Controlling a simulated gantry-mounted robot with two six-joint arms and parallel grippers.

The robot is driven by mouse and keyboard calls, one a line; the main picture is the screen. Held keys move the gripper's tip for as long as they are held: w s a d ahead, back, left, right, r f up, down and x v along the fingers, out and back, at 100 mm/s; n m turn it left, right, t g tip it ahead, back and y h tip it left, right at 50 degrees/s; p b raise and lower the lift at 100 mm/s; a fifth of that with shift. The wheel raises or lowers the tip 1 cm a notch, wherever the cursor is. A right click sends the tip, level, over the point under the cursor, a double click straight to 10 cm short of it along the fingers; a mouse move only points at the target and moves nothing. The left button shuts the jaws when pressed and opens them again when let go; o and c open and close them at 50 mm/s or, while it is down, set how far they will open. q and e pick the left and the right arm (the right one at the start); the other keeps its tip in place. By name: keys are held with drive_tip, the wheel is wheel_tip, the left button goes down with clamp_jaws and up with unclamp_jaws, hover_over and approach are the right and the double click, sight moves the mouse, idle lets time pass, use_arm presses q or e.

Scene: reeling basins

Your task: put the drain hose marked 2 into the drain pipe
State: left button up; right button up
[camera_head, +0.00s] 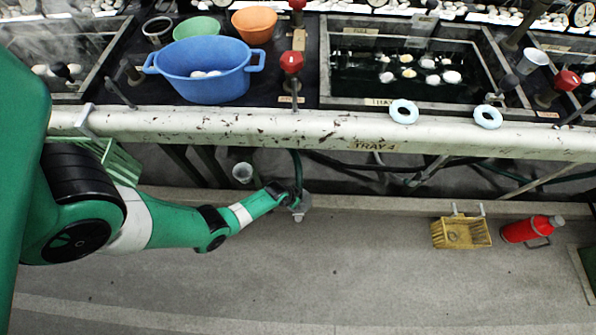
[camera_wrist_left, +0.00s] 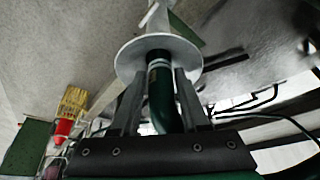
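A dark green drain hose (camera_head: 297,166) hangs from under the bench in the head view. My left gripper (camera_head: 284,193) is low, at the hose's lower end. In the left wrist view my left gripper (camera_wrist_left: 160,88) has its fingers on both sides of the hose (camera_wrist_left: 162,106) and appears shut on it. The hose's end, with a pale collar, is at the dark opening of the light grey, flanged drain pipe (camera_wrist_left: 187,58). The pipe also shows in the head view (camera_head: 299,208). How deep the end sits is hidden. No number is readable on the hose. My right gripper is not in view.
Above is the bench's front rail (camera_head: 235,124), with a blue tub (camera_head: 205,72) and a water basin (camera_head: 400,98) behind it. A pale cup (camera_head: 242,173) is left of the hose.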

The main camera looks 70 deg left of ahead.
use_arm(q)
drive_tip(key=shift+o, duration=1.4)
drive_tip(key=shift+r, duration=0.1)
drive_tip(key=shift+r+p, duration=0.35)
drive_tip(key=shift+p, duration=0.05)
drive_tip(key=p+v, duration=0.9)
drive_tip(key=v, duration=0.2)
drive_tip(key=shift+r, duration=0.4)
drive_tip(key=shift+s, duration=0.15)
